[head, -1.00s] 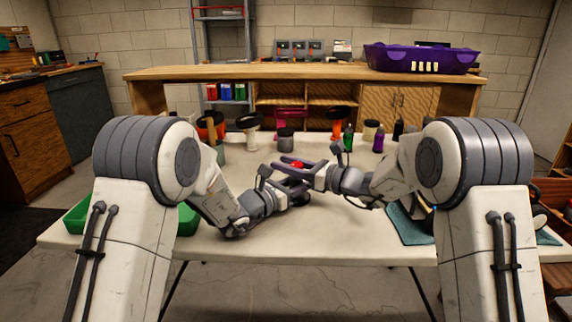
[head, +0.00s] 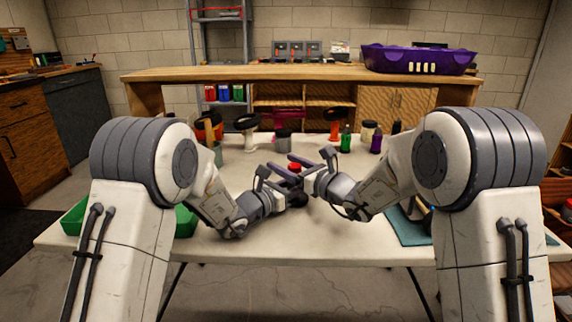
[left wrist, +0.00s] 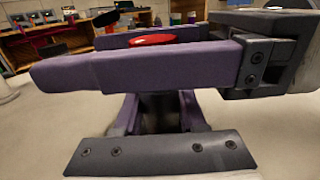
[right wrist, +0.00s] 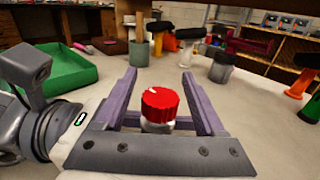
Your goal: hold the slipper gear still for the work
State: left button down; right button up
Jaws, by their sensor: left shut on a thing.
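A red ridged knob (right wrist: 160,103) with a white mark stands on a pale base in the right wrist view; it is a small red spot (head: 294,167) in the head view. My right gripper (right wrist: 160,88) is open, its purple fingers on either side of the knob with gaps showing. My left gripper (left wrist: 160,108) is shut on a dark part (left wrist: 158,112) low below the knob, which I take to be the slipper gear; its shape is mostly hidden. A right finger crosses in front in the left wrist view, hiding most of the knob (left wrist: 152,39).
The two grippers are very close together over the white table (head: 270,246). A green tray (head: 75,218) is at the left and a teal mat (head: 408,230) at the right. Bottles and a grey pot (head: 283,142) stand along the back. The front middle is clear.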

jog(key=v, duration=1.2)
pick_arm(q)
jog(key=shift+c, duration=2)
grip_release()
jog(key=v, duration=1.2)
